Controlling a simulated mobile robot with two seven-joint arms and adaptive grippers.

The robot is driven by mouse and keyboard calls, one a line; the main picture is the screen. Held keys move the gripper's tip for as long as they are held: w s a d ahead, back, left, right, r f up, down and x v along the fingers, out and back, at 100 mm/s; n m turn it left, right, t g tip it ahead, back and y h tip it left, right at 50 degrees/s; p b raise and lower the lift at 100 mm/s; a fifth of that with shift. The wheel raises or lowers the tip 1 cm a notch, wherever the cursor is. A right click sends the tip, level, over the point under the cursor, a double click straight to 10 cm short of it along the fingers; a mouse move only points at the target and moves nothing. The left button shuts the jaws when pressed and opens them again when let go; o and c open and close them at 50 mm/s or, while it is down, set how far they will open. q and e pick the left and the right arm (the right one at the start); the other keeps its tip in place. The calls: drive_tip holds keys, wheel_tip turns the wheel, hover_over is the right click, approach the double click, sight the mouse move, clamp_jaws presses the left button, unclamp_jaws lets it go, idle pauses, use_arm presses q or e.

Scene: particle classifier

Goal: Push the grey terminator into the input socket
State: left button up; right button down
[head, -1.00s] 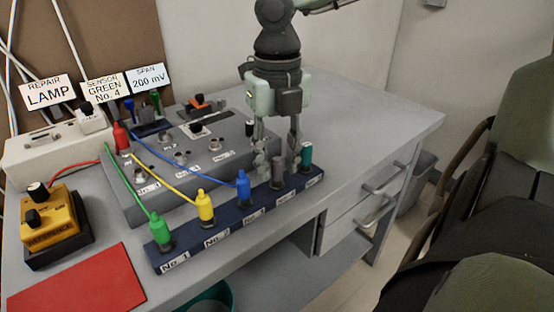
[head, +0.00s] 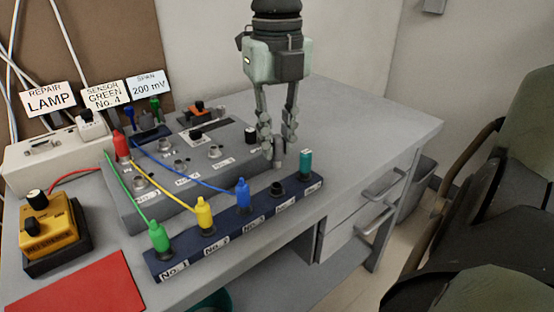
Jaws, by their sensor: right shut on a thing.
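My right gripper (head: 277,142) is shut on the grey terminator (head: 279,158) and holds it upright above the blue rack (head: 223,229). Only the terminator's lower part shows below the fingers. The rack place under it, between the blue plug (head: 243,193) and the teal plug (head: 305,163), is an empty dark socket (head: 277,188). A grey box (head: 133,212) behind the rack has several metal sockets, among them a left one (head: 139,182), a middle one (head: 180,167) and a right one (head: 214,152). I cannot read which is the input. My left gripper is not in view.
Green (head: 158,235) and yellow (head: 204,213) plugs stand in the rack; their cables and the blue one cross the box to its left side, near a red plug (head: 121,144). A yellow device (head: 47,221) and red mat (head: 78,285) lie left. The desk's right side is clear.

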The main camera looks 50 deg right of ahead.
sight(277, 136)
use_arm(q)
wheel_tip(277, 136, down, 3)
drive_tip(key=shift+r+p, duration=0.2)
drive_tip(key=shift+p, duration=0.35)
use_arm(e)
wheel_tip(277, 136, up, 22)
drive_tip(key=shift+r, duration=0.1)
